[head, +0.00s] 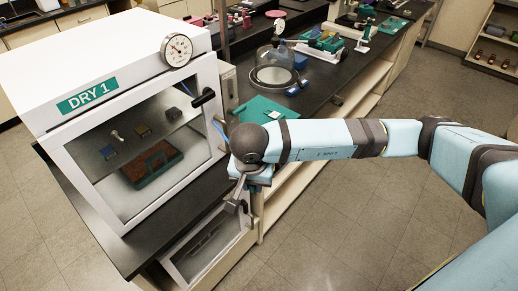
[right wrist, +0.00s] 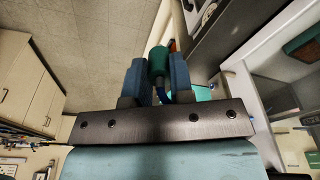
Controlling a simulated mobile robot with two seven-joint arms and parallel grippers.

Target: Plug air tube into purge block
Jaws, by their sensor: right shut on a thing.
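My right gripper (head: 236,203) is low in front of the right front corner of the DRY 1 cabinet (head: 135,135). In the right wrist view, its two blue fingers (right wrist: 158,82) are shut on a green cylindrical end piece (right wrist: 158,60) of the air tube. A short piece of the blue tube (right wrist: 167,97) shows beside the fingers. In the head view a thin blue tube (head: 220,131) hangs at the cabinet's right side, and the held end is hidden or too small to tell. I cannot clearly make out the purge block. My left gripper is not in view.
A green mat (head: 262,108) and a glass bell jar (head: 275,65) are on the bench behind my arm. The floor (head: 360,225) is clear.

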